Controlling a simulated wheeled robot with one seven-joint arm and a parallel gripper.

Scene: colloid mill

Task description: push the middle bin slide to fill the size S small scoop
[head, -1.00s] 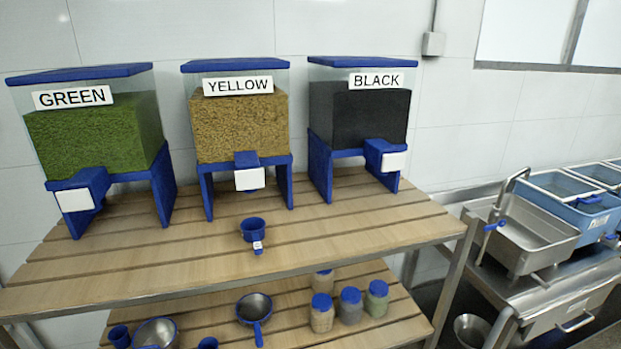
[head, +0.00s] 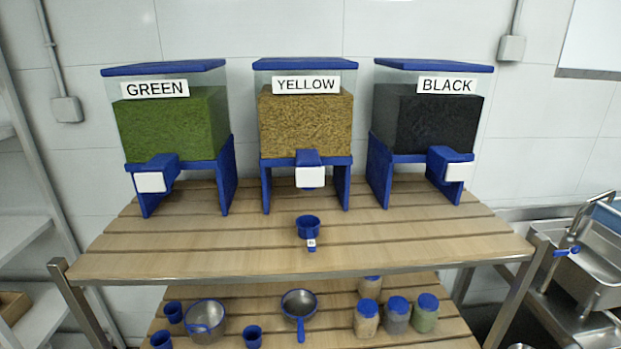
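The middle bin (head: 306,120) is clear with a blue lid, a YELLOW label and yellow-brown grains inside. It stands on a blue stand on the wooden table. Its slide (head: 310,177) is a white plate on the front of a blue spout. The small blue scoop (head: 308,228) sits upright on the table in front of this bin, apart from the spout and nearer the front edge. Its handle points toward me and bears a small white tag, too small to read surely. I cannot see into it well. My gripper is not in view.
A GREEN bin (head: 172,125) stands left and a BLACK bin (head: 430,120) right, each with a spout. The lower shelf holds jars (head: 397,315), a strainer (head: 299,305), a bowl (head: 205,320) and small cups. A metal sink (head: 590,265) is at right. The tabletop's front is mostly clear.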

